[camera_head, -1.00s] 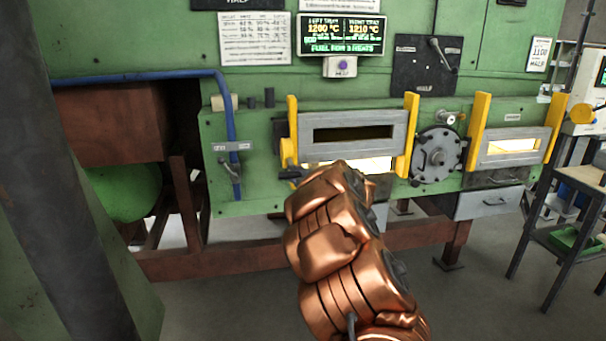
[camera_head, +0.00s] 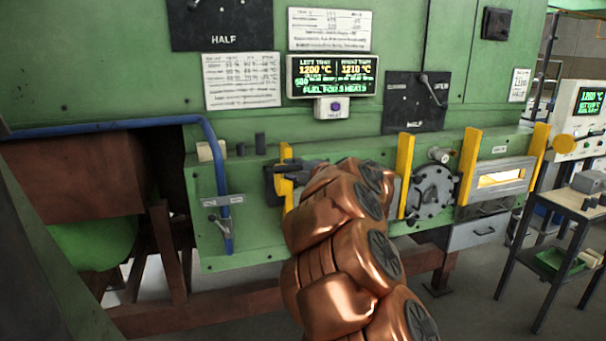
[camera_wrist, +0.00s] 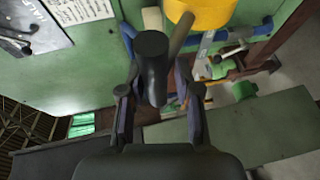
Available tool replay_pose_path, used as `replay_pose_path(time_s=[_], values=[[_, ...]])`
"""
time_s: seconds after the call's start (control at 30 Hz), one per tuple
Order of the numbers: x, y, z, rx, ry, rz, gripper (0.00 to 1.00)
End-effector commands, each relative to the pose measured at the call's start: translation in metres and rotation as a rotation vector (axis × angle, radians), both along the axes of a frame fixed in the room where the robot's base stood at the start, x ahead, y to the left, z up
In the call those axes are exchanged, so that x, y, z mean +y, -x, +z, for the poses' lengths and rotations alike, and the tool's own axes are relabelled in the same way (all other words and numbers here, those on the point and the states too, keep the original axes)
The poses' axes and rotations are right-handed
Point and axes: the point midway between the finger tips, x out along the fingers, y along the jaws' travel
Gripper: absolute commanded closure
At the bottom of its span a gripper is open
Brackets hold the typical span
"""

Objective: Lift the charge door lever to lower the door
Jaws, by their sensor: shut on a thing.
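My gripper (camera_head: 288,178) is at the left yellow guide (camera_head: 404,176) pair of the left charge door, partly hidden behind my copper-coloured arm. In the wrist view, the fingers of my gripper (camera_wrist: 158,108) are shut on a dark, round-ended lever handle (camera_wrist: 152,58). The handle sticks out between the fingers toward the top of the picture. In the head view I cannot separate the lever from the gripper. The left door plate does not show between its guides, where my arm covers much of the opening.
The right door (camera_head: 498,178) has a glowing slot. A round bolted flange (camera_head: 432,192) sits between the doors. A blue pipe (camera_head: 222,180) with a small valve runs down at left. A display (camera_head: 332,76) reads temperatures above. A side table (camera_head: 580,202) stands at right.

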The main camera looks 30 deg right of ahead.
Motion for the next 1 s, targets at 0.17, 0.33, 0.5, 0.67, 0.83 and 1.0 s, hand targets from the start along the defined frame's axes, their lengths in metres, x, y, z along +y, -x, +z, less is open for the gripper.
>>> replay_pose_path(time_s=[0.17, 0.33, 0.5, 0.67, 0.83, 1.0], values=[[0.007, -0.005, 0.011, -0.011, 0.002, 0.010, 1.00], [0.009, -0.006, 0.014, -0.016, 0.003, 0.013, 1.00], [0.009, -0.006, 0.017, -0.020, 0.004, 0.014, 1.00], [0.009, -0.006, 0.017, -0.021, 0.004, 0.015, 0.56], [0.008, -0.005, 0.015, -0.016, 0.003, 0.014, 0.50], [0.007, -0.005, 0.013, -0.013, 0.001, 0.013, 0.50]])
